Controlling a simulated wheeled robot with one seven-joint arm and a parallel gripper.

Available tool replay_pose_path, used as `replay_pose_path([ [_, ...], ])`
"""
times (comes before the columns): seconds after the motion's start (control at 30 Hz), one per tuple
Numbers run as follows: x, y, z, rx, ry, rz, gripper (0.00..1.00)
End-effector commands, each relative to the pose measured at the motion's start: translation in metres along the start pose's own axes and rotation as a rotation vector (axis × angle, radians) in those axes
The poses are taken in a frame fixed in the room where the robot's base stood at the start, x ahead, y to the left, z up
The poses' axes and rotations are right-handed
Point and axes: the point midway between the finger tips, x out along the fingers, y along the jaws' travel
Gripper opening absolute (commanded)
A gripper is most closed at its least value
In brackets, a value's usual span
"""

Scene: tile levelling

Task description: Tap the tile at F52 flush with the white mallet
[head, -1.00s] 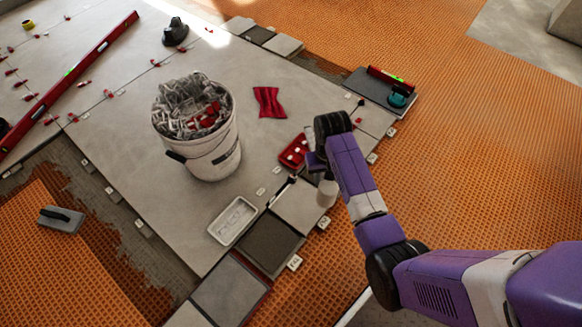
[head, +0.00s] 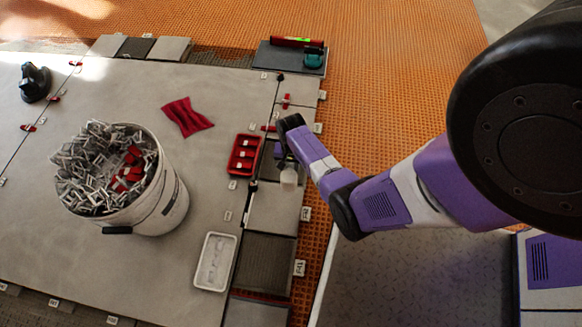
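The white mallet's head (head: 289,176) shows as a pale cylinder just below my wrist, over the right-hand row of tiles. Its handle is mostly hidden. My gripper (head: 281,155) is beside the mallet head, largely covered by my own arm. I cannot see its fingers or whether they close on the mallet. A light grey tile (head: 272,208) lies just in front of the mallet. The tile under my wrist is mostly covered. The small tags along the edge are too blurred to tell surely which tile is F52.
A red tray (head: 243,155) with white pieces lies left of my gripper. A white tray (head: 214,262) lies in front. A bucket (head: 170,205) of clips and a red cloth (head: 187,117) are farther left. A level (head: 297,41) and a teal-topped tool (head: 314,58) are at the back.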

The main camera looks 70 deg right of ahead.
Motion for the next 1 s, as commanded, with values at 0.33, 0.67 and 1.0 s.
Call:
replay_pose_path([
  [0.33,0.030,0.000,0.001,0.000,0.000,0.000,0.00],
  [0.67,0.073,0.000,0.001,0.000,0.000,0.000,0.00],
  [1.0,0.076,-0.001,0.001,-0.001,0.000,-0.001,0.00],
])
